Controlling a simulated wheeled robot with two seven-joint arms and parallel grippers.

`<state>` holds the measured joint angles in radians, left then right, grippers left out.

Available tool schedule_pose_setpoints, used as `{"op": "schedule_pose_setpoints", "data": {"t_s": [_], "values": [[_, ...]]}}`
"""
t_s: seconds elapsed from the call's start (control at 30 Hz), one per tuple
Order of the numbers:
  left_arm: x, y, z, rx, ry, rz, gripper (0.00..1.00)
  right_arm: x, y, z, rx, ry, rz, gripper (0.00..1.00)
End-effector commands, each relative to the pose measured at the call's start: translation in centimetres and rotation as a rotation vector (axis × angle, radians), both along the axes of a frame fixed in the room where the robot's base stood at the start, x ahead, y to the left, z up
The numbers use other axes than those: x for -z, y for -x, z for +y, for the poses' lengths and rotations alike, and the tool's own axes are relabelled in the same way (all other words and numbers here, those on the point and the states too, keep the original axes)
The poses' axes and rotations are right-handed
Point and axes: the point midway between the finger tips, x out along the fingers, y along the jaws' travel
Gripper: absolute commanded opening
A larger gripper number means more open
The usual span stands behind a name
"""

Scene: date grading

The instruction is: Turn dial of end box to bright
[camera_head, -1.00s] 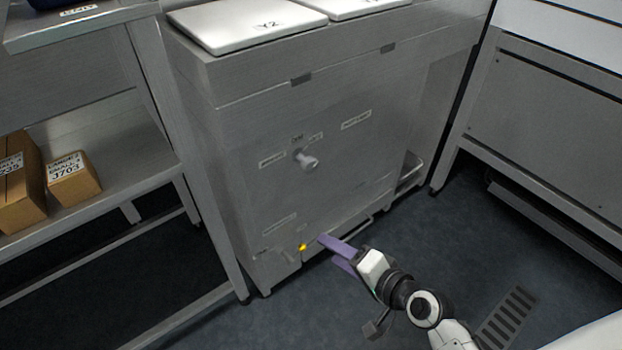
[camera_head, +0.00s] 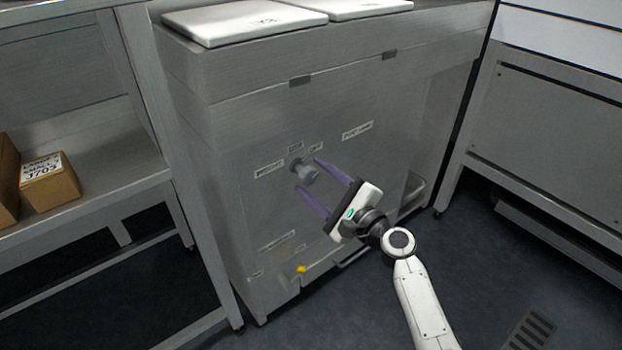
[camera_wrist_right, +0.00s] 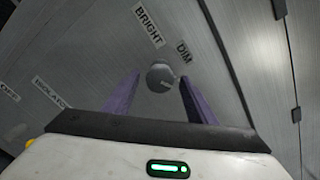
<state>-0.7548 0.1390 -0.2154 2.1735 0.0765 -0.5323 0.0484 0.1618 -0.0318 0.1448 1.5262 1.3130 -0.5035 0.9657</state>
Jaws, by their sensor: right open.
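The end box (camera_head: 240,140) is a grey metal cabinet with white lids on top. Its round grey dial (camera_head: 305,172) sticks out of the front, with small labels around it. In the right wrist view the dial (camera_wrist_right: 160,77) sits between the fingertips, below the labels BRIGHT (camera_wrist_right: 148,26) and DIM (camera_wrist_right: 184,51). My right gripper (camera_head: 321,187) is open, its purple fingers pointing at the cabinet front on either side of the dial. I cannot tell whether a finger touches it. My left gripper is not in view.
A yellow knob (camera_head: 301,269) sits low on the cabinet front, with small labels near it. A shelf (camera_head: 100,195) with cardboard boxes (camera_head: 48,183) stands at the left. A grey bench (camera_head: 550,125) stands at the right. The dark floor between is open.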

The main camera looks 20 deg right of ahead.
Motion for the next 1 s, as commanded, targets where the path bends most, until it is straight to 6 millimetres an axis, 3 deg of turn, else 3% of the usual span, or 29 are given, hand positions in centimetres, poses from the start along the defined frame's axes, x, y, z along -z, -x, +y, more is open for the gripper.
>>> {"op": "schedule_pose_setpoints", "data": {"t_s": [0.13,0.43,0.47,0.7,1.0], "values": [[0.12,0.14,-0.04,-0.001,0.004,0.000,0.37,0.01,-1.20,0.47,0.000,0.000,-0.001,0.51],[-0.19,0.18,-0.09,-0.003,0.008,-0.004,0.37,0.03,-1.44,0.58,-0.001,0.001,0.000,0.51],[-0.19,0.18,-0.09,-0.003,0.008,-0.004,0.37,0.03,-1.44,0.58,-0.001,0.001,0.000,0.50],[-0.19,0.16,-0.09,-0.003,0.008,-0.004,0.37,0.04,-1.41,0.56,-0.001,0.001,0.000,0.10],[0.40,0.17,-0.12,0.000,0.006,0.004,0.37,0.14,-1.39,0.53,-0.001,0.036,-0.012,0.10]]}}
